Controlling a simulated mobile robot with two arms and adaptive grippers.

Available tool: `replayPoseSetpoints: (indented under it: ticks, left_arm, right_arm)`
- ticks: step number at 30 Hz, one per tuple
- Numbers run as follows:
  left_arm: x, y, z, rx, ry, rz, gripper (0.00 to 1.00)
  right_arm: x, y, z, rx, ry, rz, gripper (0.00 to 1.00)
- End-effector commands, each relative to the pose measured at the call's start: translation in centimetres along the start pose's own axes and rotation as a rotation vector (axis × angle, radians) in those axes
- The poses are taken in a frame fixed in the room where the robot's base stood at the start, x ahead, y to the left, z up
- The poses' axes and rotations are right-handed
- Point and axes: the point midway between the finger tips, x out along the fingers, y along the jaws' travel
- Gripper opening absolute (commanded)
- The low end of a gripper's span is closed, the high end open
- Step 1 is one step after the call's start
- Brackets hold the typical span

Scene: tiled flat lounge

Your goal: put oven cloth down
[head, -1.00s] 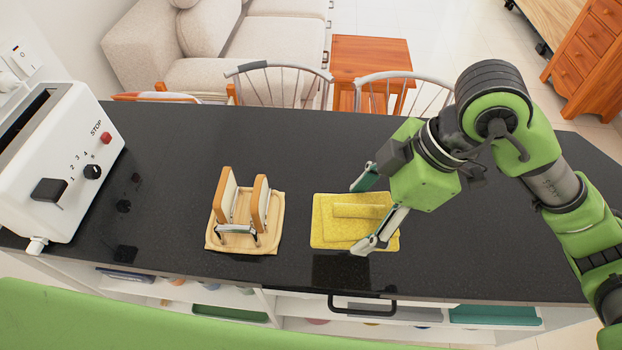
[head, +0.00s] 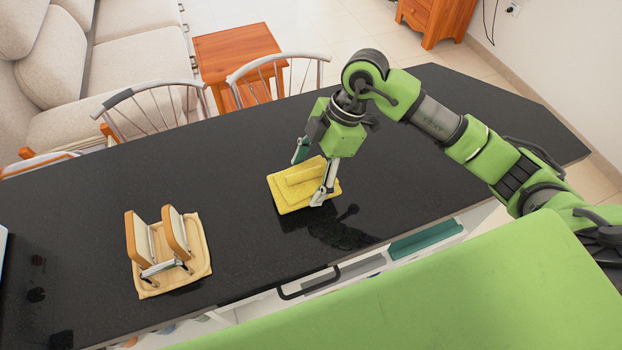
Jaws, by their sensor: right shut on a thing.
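The yellow oven cloth (head: 286,197), folded with a smaller fold on top, is over the black counter (head: 240,235), right of the toast rack. My right gripper (head: 308,180) points down with a finger at either side of the cloth's folded part and is shut on it. A dark reflection shows on the counter in front of the cloth; I cannot tell whether its underside touches the counter. My left gripper is not in view.
The toast rack (head: 160,268) with two bread slices stands on a wooden board (head: 203,262) at the left. Two chairs (head: 275,80) line the far edge. The counter right of my right arm and between rack and cloth is clear.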

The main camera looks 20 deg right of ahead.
Motion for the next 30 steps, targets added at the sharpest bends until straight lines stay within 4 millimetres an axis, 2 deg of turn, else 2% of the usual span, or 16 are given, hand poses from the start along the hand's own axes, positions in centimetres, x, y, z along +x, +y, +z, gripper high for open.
replayPoseSetpoints:
  ticks: [5,12,18,19,21,30]
  left_arm:
    - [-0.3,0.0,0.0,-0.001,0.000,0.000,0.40]
    - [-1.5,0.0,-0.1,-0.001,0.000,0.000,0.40]
    - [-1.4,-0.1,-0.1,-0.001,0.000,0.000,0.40]
    - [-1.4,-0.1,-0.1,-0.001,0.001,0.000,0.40]
    - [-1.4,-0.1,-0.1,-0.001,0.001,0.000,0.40]
    - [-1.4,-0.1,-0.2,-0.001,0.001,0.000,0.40]
  right_arm:
    - [0.9,0.7,1.3,0.003,-0.001,-0.002,0.48]
    - [3.5,0.6,2.3,0.000,0.000,-0.002,0.48]
    - [3.7,0.7,2.4,-0.001,0.000,0.000,0.48]
    - [3.7,0.7,2.4,-0.001,-0.001,-0.001,0.74]
    - [3.7,0.7,2.4,-0.001,0.000,0.000,0.85]
    - [3.6,0.7,2.4,-0.001,0.000,0.000,0.85]
